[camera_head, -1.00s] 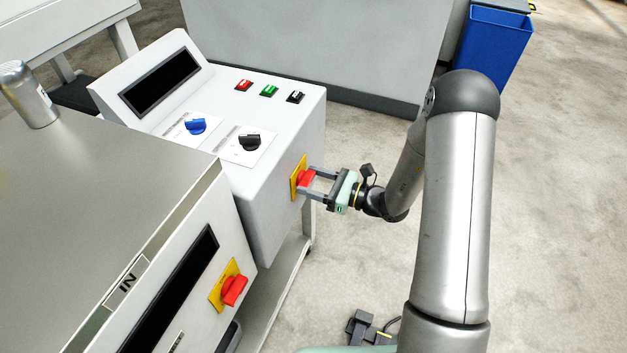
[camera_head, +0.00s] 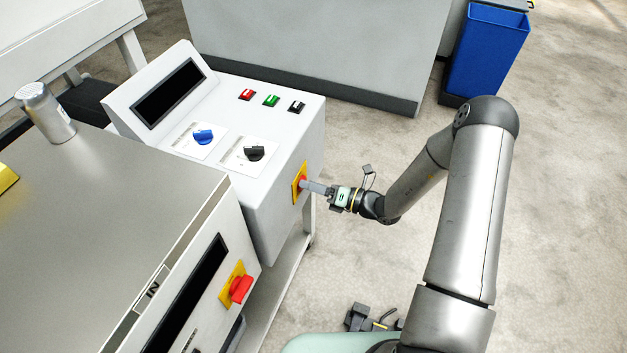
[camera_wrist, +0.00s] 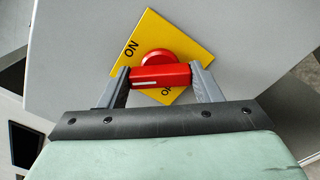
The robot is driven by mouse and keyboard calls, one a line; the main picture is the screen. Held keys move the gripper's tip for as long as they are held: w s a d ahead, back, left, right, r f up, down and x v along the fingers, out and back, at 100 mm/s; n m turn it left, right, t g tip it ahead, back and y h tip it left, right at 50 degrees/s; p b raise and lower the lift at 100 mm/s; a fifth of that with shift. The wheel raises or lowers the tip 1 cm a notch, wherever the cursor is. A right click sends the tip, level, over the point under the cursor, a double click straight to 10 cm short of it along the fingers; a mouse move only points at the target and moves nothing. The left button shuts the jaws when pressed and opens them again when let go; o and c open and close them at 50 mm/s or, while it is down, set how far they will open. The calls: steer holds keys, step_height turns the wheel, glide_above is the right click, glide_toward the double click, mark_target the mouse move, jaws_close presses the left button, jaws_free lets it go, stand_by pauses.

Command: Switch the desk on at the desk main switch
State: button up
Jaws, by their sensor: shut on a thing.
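The desk main switch, a red rotary handle (camera_head: 302,184) on a yellow plate (camera_head: 296,194), sits on the side of the white control desk (camera_head: 284,222). In the wrist view, the red handle (camera_wrist: 160,77) lies level between the fingers, and the yellow plate (camera_wrist: 180,35) is tilted behind it. One "ON" mark shows at the plate's upper left; lettering below is partly hidden by the handle. My gripper (camera_head: 307,186) is shut on the handle, one finger at each end, as the wrist view also shows (camera_wrist: 161,73).
A second red switch (camera_head: 241,289) on a yellow plate is on the front of the nearby machine. The desk top carries a blue knob (camera_head: 204,136), a black knob (camera_head: 254,153) and red, green and black buttons. A blue bin (camera_head: 487,55) stands at the back right. Floor on the right is clear.

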steer(key=shift+m+p, duration=1.9)
steer(key=shift+m, duration=1.9)
steer(key=shift+f, duration=0.1)
steer(key=o, duration=1)
steer(key=b+v, duration=0.1)
steer(key=v, duration=1.6)
steer(key=shift+d+b, duration=0.25)
steer(key=shift+b, duration=0.05)
